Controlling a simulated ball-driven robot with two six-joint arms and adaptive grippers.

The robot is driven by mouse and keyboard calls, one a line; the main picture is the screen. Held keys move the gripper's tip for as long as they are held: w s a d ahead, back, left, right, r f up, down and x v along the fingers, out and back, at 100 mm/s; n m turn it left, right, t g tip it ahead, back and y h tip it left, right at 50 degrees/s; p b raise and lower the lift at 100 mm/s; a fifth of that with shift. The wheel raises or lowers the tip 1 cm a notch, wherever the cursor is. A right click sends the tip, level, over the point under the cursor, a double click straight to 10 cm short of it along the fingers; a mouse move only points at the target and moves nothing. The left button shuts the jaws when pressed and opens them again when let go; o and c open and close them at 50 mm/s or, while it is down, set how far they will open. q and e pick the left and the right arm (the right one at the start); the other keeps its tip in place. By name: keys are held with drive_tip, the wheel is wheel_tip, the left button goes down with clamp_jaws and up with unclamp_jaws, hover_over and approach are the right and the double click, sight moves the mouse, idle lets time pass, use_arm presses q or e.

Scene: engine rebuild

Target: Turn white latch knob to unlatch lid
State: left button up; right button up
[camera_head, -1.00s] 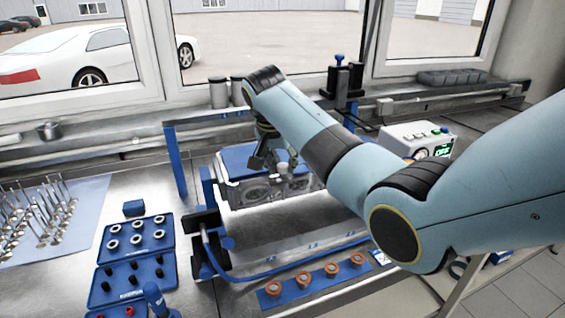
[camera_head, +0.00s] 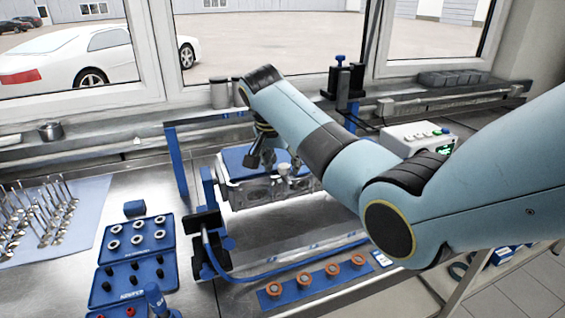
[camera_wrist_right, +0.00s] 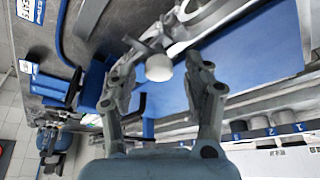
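The white latch knob (camera_wrist_right: 158,67) shows in the right wrist view as a small round cap on a metal lever. My right gripper (camera_wrist_right: 162,62) is open, with one finger on each side of the knob and visible gaps between. In the head view my right gripper (camera_head: 262,160) points down over the metal case (camera_head: 250,194) with the blue lid (camera_head: 236,157). The lid lies flat on the case, and its blue surface also fills the right of the wrist view (camera_wrist_right: 255,58). My arm hides part of the case. My left gripper is not in view.
A blue frame (camera_head: 178,165) stands around the case. In front lie a blue strip (camera_head: 291,289) with orange-brown rings and blue part trays (camera_head: 108,292). A white control box (camera_head: 404,137) stands behind my right arm.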

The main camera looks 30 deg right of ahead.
drive_tip(key=v, duration=1.2)
drive_tip(key=shift+f, duration=0.1)
